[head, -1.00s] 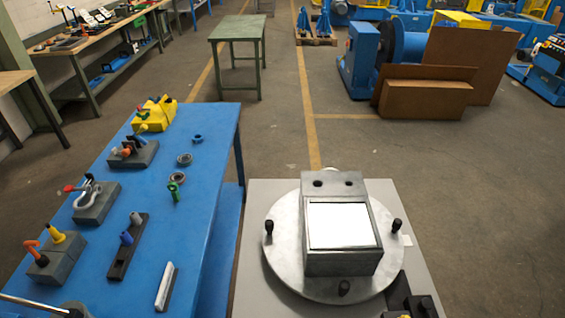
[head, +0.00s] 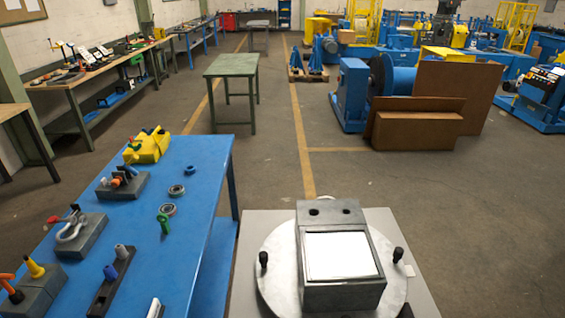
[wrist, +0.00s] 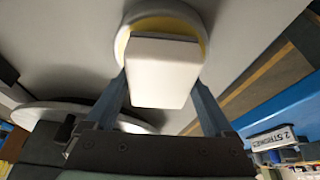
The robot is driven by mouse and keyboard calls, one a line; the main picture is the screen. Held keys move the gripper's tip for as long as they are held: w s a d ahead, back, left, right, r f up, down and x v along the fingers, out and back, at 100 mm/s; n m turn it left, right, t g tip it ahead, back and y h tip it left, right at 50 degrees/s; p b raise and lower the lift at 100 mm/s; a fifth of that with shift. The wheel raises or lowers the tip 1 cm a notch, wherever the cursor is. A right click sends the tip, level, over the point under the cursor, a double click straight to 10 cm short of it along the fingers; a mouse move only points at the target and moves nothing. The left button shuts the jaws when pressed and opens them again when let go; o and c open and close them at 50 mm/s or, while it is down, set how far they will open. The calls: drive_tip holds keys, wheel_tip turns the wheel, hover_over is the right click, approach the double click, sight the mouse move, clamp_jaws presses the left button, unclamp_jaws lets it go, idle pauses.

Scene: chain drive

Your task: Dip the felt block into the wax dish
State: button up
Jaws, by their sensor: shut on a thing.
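In the wrist view, my gripper (wrist: 162,86) is shut on the white felt block (wrist: 163,72), with one blue-grey finger on each side. The round wax dish (wrist: 160,25), pale-rimmed with yellow inside, lies beyond the block on a grey surface. The block overlaps the dish in this view and hides much of it. I cannot tell whether the block touches the wax. My gripper and the block do not show in the head view.
The head view shows a round metal plate (head: 278,268) with upright dark knobs, carrying a grey box (head: 340,296) with a bright top. A blue table (head: 185,235) with several fixtures stands at left. A sign reading "2 STROKES" (wrist: 270,140) shows in the wrist view.

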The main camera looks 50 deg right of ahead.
drive_tip(key=shift+f+b, duration=0.35)
drive_tip(key=shift+f, duration=0.25)
idle(1.5)
drive_tip(key=shift+r, duration=0.15)
wheel_tip(320, 180, up, 7)
drive_tip(key=p, duration=0.7)
idle(0.9)
